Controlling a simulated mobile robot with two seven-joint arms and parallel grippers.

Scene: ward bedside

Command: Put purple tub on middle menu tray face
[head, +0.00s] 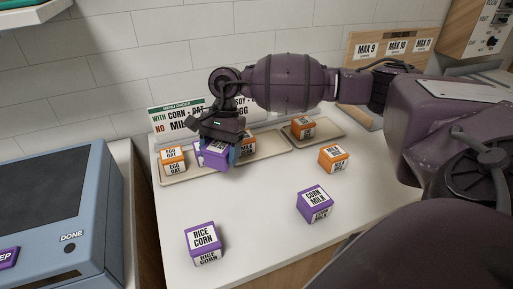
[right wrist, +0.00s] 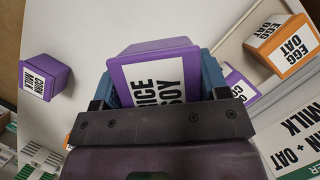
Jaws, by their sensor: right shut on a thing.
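My right gripper (head: 219,148) is shut on a purple tub (head: 213,159) above the long pale tray (head: 263,149) under the menu board. In the right wrist view the held purple tub (right wrist: 140,72), labelled "RICE SOY" as far as it shows, sits between the blue fingers (right wrist: 165,85). I cannot tell whether it touches the tray. Another purple tub (head: 198,153) is partly hidden just left of it. An orange EGG OAT tub (head: 173,160) stands at the tray's left end. An orange tub (head: 248,144) is right of the gripper. My left gripper is out of view.
A RICE CORN tub (head: 202,243), a CORN MILK tub (head: 315,204) and an orange tub (head: 333,158) stand on the white counter (head: 255,220). A second tray (head: 322,133) holds an orange tub (head: 302,127). A blue-grey machine (head: 60,215) stands left. The counter's front middle is clear.

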